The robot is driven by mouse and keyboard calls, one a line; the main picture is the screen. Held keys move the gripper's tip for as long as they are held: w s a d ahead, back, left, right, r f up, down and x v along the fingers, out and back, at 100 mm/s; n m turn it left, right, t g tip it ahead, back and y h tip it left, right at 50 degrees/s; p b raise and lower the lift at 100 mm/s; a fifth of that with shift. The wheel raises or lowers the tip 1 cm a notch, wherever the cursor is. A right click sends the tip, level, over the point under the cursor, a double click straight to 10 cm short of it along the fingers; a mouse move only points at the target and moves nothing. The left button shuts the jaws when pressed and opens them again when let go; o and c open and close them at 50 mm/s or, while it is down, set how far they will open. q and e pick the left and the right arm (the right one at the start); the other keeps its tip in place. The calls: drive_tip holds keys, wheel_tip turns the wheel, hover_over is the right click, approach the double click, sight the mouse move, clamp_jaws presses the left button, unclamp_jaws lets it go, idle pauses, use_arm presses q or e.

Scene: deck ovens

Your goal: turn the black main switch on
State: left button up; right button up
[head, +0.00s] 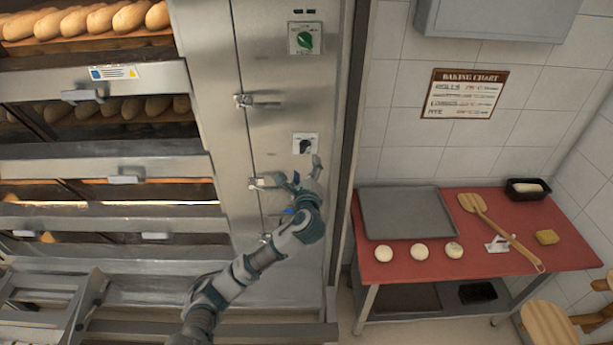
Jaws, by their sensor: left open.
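The black main switch (305,146) is a small dark knob on a white plate, on the steel panel right of the oven decks. My left gripper (305,168) is just below it, fingers spread and pointing up toward the plate. The gripper is open, with nothing seen between its fingers. I cannot tell whether a fingertip touches the plate. A green rotary switch (304,39) on a similar plate sits higher on the same panel. My right gripper is not in view.
Metal latches (258,101) stick out left of the switches. The deck ovens (110,165) hold several loaves on the left. A red table (480,262) at the right carries a grey tray (408,213), dough balls (419,250) and a wooden peel (490,220).

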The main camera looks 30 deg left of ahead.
use_arm(q)
drive_tip(key=v, duration=0.3)
drive_tip(key=shift+s+d, duration=0.15)
drive_tip(key=shift+d, duration=0.05)
